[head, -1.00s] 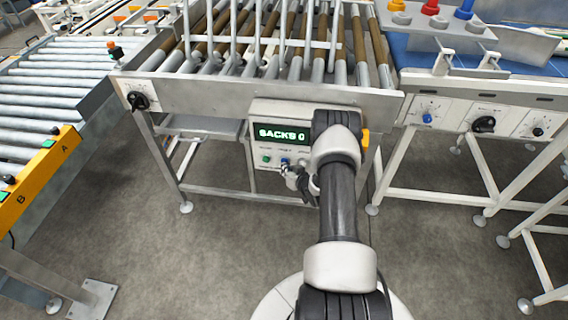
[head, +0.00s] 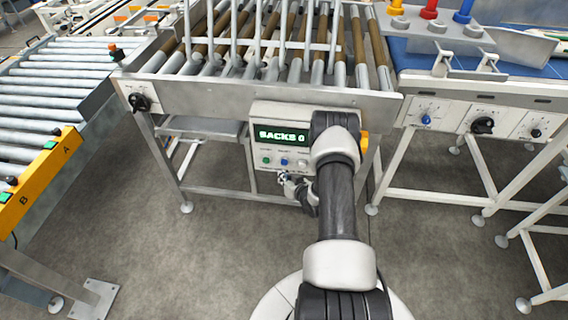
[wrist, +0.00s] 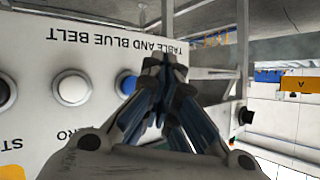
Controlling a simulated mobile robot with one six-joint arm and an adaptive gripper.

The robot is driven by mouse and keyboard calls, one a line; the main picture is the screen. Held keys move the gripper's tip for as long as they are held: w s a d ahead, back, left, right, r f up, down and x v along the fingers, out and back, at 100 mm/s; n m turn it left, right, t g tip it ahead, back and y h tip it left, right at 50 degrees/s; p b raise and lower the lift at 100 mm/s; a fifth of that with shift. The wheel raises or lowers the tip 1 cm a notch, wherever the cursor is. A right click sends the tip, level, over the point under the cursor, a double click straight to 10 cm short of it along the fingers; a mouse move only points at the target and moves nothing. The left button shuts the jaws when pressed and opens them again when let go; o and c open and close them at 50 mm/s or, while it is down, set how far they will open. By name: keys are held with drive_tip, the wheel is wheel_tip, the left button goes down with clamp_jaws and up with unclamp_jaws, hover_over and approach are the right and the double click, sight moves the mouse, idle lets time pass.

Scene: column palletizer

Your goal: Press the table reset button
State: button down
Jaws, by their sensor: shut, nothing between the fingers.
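The control box (head: 258,115) hangs under the roller table and shows "SACKS 0" on its display (head: 281,136). Below the display are a green button (head: 266,160), a blue button (head: 284,161) and a pale button (head: 302,163). Their small labels are unreadable in the head view. My gripper (head: 284,177) is shut and empty, just below the buttons. In the wrist view the panel is upside down. My closed fingertips (wrist: 165,62) partly overlap the blue button (wrist: 126,85). The white button (wrist: 72,88) is clear to the left. The green button is hidden there; contact cannot be told.
The roller table's frame (head: 230,92) spans above the box, with a black knob (head: 139,102) at its left. A blue belt conveyor (head: 480,62) stands right, and another roller conveyor (head: 55,75) left. Open floor (head: 240,250) lies in front.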

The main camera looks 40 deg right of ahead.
drive_tip(key=shift+s+a+p, duration=0.4)
drive_tip(key=shift+s+a, duration=0.65)
drive_tip(key=shift+a, duration=0.15)
drive_tip(key=shift+w+r, duration=0.1)
